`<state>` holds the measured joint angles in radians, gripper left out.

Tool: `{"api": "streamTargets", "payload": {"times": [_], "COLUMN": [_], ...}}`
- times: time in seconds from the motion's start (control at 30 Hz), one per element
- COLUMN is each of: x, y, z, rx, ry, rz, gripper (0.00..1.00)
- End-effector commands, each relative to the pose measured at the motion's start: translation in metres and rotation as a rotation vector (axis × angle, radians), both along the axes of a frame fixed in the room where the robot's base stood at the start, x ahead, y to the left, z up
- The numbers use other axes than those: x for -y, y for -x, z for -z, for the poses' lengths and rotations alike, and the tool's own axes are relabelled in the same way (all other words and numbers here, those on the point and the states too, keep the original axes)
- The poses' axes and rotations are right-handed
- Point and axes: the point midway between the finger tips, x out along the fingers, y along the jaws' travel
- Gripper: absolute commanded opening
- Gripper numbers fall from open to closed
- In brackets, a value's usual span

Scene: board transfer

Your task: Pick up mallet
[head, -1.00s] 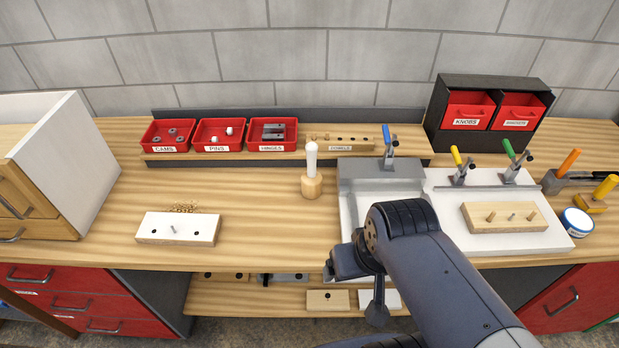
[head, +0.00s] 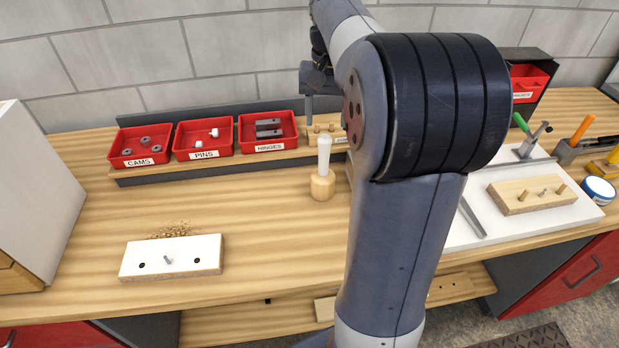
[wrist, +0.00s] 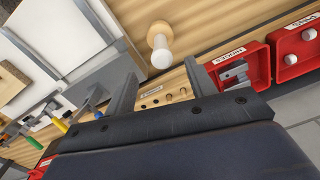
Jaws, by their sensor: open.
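The mallet (head: 322,172) stands upright on the wooden bench, its round wooden head down and its pale handle up. In the wrist view the mallet (wrist: 160,46) shows just beyond the fingertips, apart from them. My gripper (wrist: 161,70) is open and empty, with its two fingers spread. In the head view my gripper (head: 309,105) is partly hidden behind my arm, above the back shelf and higher than the mallet handle.
Red bins of cams (head: 141,146), pins (head: 203,140) and hinges (head: 267,132) sit behind the mallet. A white-topped board (head: 195,255) lies front left. A wooden block with pegs (head: 526,195) is at right.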

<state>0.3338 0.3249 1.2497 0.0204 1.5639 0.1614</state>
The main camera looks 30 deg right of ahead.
Motion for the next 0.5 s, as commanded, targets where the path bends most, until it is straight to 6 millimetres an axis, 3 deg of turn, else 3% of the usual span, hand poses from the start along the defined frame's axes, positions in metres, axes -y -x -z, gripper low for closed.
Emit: {"api": "streamTargets", "payload": {"times": [0.23,0.5], "x": [-0.001,-0.001], "y": [0.000,-0.002], "z": [0.038,0.061], "rx": [-0.004,-0.003], "ry": [-0.001,-0.001], "rz": [0.000,0.000], "gripper": [0.53,0.53]}}
